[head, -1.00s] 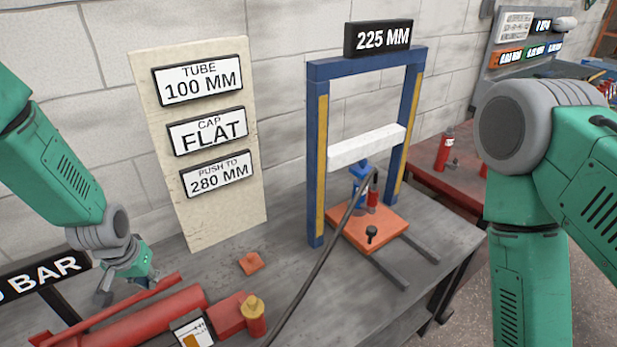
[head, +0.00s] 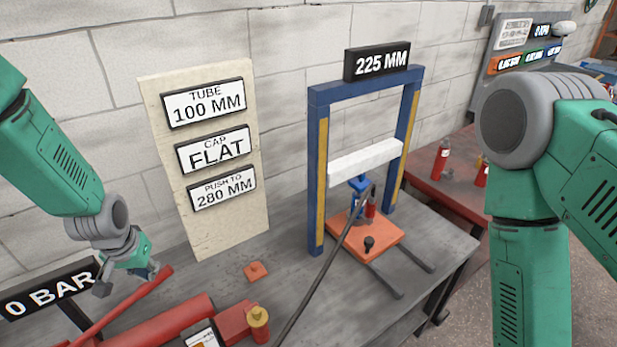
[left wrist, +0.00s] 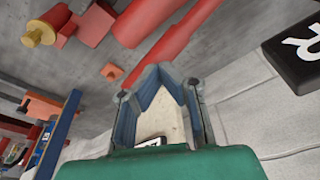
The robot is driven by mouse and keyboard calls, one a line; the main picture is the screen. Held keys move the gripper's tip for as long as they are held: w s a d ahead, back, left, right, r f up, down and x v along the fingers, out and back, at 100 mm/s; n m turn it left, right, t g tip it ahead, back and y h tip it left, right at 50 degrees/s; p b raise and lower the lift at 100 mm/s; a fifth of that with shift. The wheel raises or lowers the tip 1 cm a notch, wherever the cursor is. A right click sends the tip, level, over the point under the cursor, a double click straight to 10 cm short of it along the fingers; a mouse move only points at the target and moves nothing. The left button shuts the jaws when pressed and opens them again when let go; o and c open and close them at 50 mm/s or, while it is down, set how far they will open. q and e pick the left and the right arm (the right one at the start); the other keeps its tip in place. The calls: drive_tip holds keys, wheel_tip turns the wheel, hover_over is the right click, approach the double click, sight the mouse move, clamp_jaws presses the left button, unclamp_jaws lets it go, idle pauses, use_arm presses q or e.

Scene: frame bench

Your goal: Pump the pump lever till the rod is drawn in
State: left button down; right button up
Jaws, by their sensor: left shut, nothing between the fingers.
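The red pump lever (head: 125,305) slants up above the red pump body (head: 165,325) at the lower left. My left gripper (head: 142,274) is shut and empty, close by the lever's upper end; I cannot tell whether it touches. In the left wrist view, the shut fingers (left wrist: 160,78) are near the lever (left wrist: 178,42). In the blue press frame (head: 318,170), a blue part (head: 357,184) and a red cylinder (head: 370,208) sit under the white crossbar (head: 365,163). The rod's extension is too small to tell. My right gripper is out of view.
A black hose (head: 335,250) runs from the frame to the front. An orange plate (head: 365,238) lies at the frame's foot. Signs read 0 BAR (head: 50,288) and 225 MM (head: 378,61). An orange scrap (head: 256,271) lies on the grey bench.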

use_arm(q)
drive_tip(key=shift+f, duration=0.1)
idle(0.7)
drive_tip(key=shift+r+p, duration=0.65)
drive_tip(key=shift+r, duration=1.95)
drive_tip(key=shift+s+f, duration=0.1)
